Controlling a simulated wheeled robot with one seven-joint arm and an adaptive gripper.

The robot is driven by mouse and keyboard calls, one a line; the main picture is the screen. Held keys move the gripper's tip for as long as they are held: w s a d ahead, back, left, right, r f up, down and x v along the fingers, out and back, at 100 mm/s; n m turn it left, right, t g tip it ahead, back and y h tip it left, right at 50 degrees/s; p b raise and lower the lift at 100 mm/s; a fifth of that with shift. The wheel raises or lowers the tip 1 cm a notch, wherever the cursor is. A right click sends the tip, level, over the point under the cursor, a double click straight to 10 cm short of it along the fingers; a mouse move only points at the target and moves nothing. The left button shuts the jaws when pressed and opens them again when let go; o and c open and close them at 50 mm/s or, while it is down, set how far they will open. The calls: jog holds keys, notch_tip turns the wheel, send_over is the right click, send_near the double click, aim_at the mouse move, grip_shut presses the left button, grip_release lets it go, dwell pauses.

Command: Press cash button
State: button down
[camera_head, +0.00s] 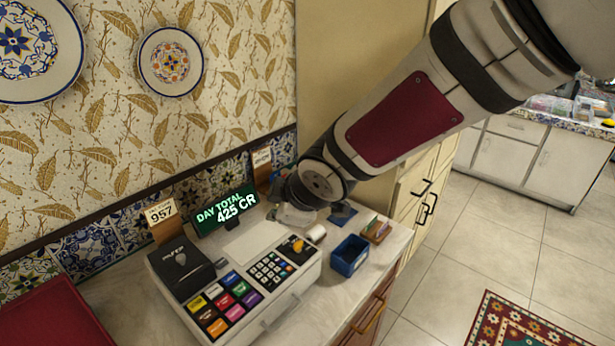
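A cash register (285,309) stands on the counter at the lower middle. It has a block of coloured keys (226,303) at its left front and a dark number keypad (271,271) to the right of them. The key labels are too small to read, so I cannot tell which one is the cash button. A display (226,210) behind the register reads "DAY TOTAL 425 CR". My arm comes down from the upper right, and its wrist end is beyond the keypad, near the back of the counter.
A small blue bin (349,256) and a card holder (376,231) stand right of the register. A black printer-like box (181,267) is at its left, with a "957" card (161,219) behind. The tiled wall closes off the back. Open floor lies right of the counter.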

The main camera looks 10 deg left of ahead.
jog(key=s+a+f+n+g+y, duration=0.1)
jog(key=s+a+f+n, duration=0.1)
jog(key=a, duration=0.4)
jog(key=s+a+f+n+g+y, duration=0.1)
jog(key=s+a+f+n+y, duration=0.1)
jog(key=a, duration=0.4)
jog(key=shift+s+f+g, duration=0.3)
jog(key=shift+s+f, duration=0.1)
jog(key=shift+s, duration=0.2)
jog(key=shift+f+b, duration=0.15)
jog(key=shift+b, duration=0.15)
jog(key=b, duration=0.6)
send_over(228, 281)
notch_tip(228, 281, down, 6)
jog(key=shift+w+f, duration=0.1)
jog(key=shift+f, duration=0.1)
jog(key=shift+f+b, duration=1)
jog(key=shift+f, duration=0.1)
jog(key=shift+f, duration=0.15)
jog(key=shift+f+b, duration=0.25)
jog(key=shift+b, duration=0.35)
